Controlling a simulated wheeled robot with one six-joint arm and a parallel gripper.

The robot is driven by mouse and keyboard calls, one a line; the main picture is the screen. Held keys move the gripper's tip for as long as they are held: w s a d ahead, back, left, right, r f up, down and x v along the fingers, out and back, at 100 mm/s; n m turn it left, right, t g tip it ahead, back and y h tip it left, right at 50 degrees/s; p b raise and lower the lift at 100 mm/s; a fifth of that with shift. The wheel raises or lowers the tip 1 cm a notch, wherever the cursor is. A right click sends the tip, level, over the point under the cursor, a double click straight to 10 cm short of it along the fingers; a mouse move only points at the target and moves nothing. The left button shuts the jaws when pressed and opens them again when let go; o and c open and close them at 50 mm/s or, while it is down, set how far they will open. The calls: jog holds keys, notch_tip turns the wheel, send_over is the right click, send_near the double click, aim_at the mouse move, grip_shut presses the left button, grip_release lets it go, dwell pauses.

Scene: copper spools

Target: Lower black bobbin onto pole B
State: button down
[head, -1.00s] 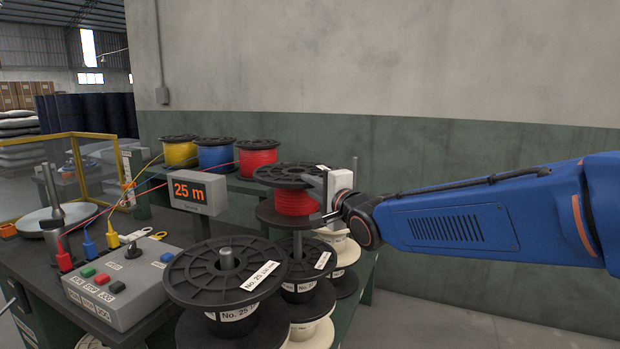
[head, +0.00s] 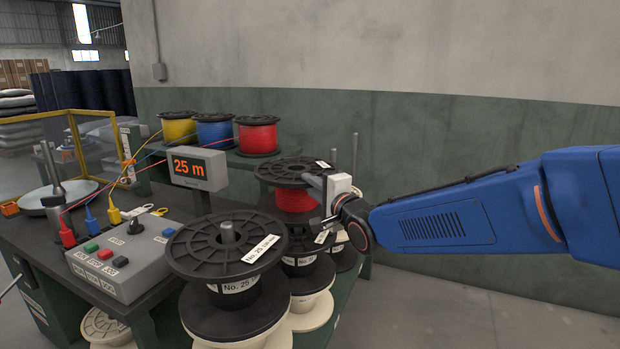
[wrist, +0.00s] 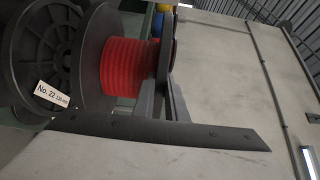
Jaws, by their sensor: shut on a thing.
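My gripper (head: 326,192) is shut on a black bobbin wound with red wire (head: 294,197) and holds it upright. The bobbin also shows in the wrist view (wrist: 130,65). It is just above a stack of black and cream spools (head: 312,285) behind the front stack. The bobbin's underside and any gap to the stack below are hidden. The pole under it is hidden now. No letter is readable on any pole, so I cannot tell which is B from lettering.
The front stack's black spool (head: 226,249) has a grey pole tip (head: 227,231) through it. A thin pole (head: 355,158) stands behind my gripper. Yellow, blue and red spools (head: 258,136) sit on the back shelf. The display (head: 199,168) reads 25 m; a button box (head: 129,258) is at left.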

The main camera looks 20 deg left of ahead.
jog(key=shift+f, duration=3.25)
jog(key=shift+s+d+f, duration=0.1)
jog(key=shift+s+f, duration=0.05)
jog(key=shift+f, duration=0.3)
jog(key=c, duration=1.7)
grip_release()
jog(key=shift+f, duration=0.2)
jog(key=v, duration=1.7)
jog(key=shift+s+d+r, duration=0.1)
jog(key=shift+s+d, duration=0.05)
jog(key=shift+d, duration=0.05)
